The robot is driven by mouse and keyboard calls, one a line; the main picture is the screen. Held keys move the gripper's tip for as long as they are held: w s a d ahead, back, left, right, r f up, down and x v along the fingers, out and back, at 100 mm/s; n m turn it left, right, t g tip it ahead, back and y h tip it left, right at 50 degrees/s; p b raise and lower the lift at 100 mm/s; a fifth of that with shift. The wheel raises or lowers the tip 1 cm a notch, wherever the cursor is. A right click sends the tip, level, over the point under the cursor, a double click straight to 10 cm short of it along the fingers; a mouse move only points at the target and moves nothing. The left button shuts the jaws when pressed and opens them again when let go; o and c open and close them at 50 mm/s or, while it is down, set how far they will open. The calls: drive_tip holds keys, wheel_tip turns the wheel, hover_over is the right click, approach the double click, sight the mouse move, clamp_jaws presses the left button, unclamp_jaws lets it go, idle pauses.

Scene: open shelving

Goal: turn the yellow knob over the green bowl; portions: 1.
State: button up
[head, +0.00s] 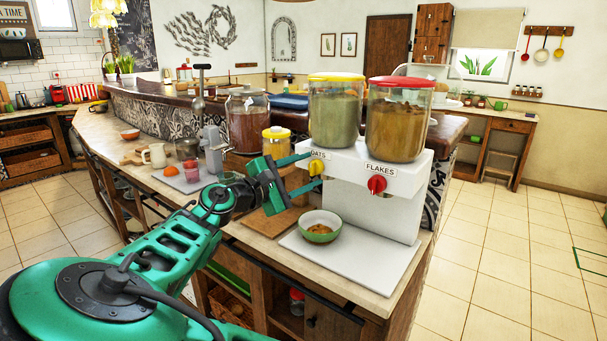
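The yellow knob (317,167) is on the front of a white dispenser (345,160), under the label ending in "OATS". The green bowl (319,235) stands upright on a white board below this knob, with some brownish food in it. My gripper (316,168) reaches in from the left at knob height. Its two fingers are spread apart, one above and one below the yellow knob. I see no clear contact with the knob. The clear container with a yellow lid (337,77) above it holds pale oats.
A red knob (376,184) marked "FLAKES" is just to the right, under a red-lidded container (395,118). A yellow-lidded jar (276,141) and a large jar (247,121) stand behind my gripper. The white board (357,264) has bare room right of the bowl.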

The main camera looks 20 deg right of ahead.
drive_tip(key=c, duration=1)
drive_tip(key=shift+o, duration=0.2)
drive_tip(key=shift+m, duration=0.4)
drive_tip(key=m, duration=0.3)
drive_tip(key=shift+m+y, duration=0.3)
drive_tip(key=m, duration=0.4)
drive_tip(key=shift+s+y, duration=0.1)
drive_tip(key=shift+y, duration=0.2)
drive_tip(key=m, duration=0.4)
drive_tip(key=shift+s+d+r+t+y, duration=0.1)
drive_tip(key=shift+t+y, duration=0.2)
drive_tip(key=shift+y, duration=0.1)
drive_tip(key=shift+m+t+y, duration=0.3)
drive_tip(key=shift+m, duration=1.5)
drive_tip(key=o, duration=1)
drive_tip(key=shift+r, duration=0.15)
